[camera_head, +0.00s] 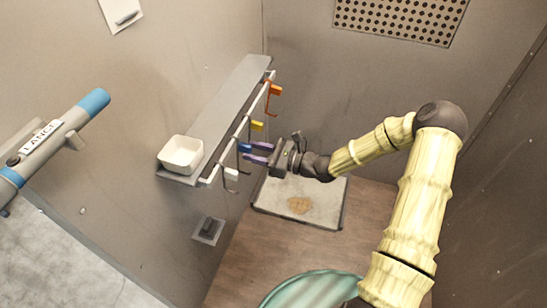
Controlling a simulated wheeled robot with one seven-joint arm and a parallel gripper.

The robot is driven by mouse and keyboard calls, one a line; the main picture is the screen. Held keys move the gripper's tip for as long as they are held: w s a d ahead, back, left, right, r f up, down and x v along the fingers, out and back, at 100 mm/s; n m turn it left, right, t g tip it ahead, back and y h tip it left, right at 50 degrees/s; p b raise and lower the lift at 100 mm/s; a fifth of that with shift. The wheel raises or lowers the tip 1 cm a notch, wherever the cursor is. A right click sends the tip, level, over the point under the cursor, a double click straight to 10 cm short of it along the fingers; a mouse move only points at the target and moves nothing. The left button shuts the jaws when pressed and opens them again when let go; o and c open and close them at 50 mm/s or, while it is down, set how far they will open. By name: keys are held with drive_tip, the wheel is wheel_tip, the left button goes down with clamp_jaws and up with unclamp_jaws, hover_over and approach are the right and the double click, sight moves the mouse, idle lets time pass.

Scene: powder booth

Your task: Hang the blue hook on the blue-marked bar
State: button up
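A pale rail (215,168) with short bars runs along the front of a grey wall shelf. A small blue piece (245,148) shows at the rail, beside a thin dark hook shape; I cannot tell whether it is the blue hook's tag or the bar's mark. The blue hook's lower part is too small to make out.
An orange hook (275,90) hangs at the rail's far end, with a yellow mark (257,126) nearer. A white-tagged hook (231,174) hangs at the near end. A white bin (181,154) sits on the shelf (225,105). A tray (336,213) lies on the floor below.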

sight(248, 146)
drive_tip(key=shift+x, duration=1.35)
clamp_jaws()
drive_tip(key=shift+r, duration=0.1)
drive_tip(key=shift+w+d+r+p, duration=0.1)
drive_tip(key=shift+d+r+p, duration=0.05)
drive_tip(key=shift+r+p, duration=0.75)
drive_tip(key=shift+w+d+r+p, duration=0.1)
drive_tip(key=shift+w+r+p, duration=0.05)
drive_tip(key=shift+r+p, duration=0.75)
drive_tip(key=shift+s+a+r, duration=0.1)
drive_tip(key=shift+s+a, duration=0.05)
drive_tip(key=shift+s, duration=0.1)
